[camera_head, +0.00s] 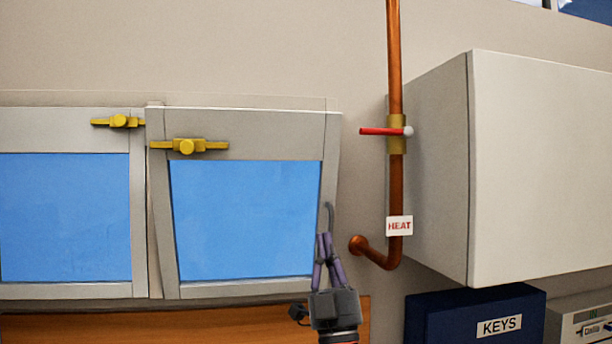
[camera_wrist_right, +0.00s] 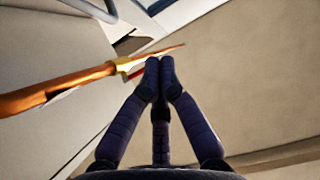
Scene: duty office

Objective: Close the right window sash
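The right window sash (camera_head: 333,150) has a pale frame, blue glass and a yellow latch (camera_head: 190,146) on its top rail. It is wider at the top than at the bottom and looks tilted into the room at its top, so it stands open. My right gripper (camera_head: 325,236) is in front of the sash's lower right side, pointing up. In the right wrist view its fingertips (camera_wrist_right: 159,64) are together, with nothing visible between them. A thin grey curved piece (camera_head: 330,212) shows just above the fingertips. I cannot tell whether they touch. My left gripper is not in view.
The left sash (camera_head: 65,290) with its own yellow latch (camera_head: 118,121) is at the left. A copper pipe (camera_head: 395,70) with a red-handled valve (camera_head: 385,131) and HEAT tag stands right of the window. A wall cabinet (camera_head: 540,170) is farther right, above a blue KEYS box (camera_head: 440,315).

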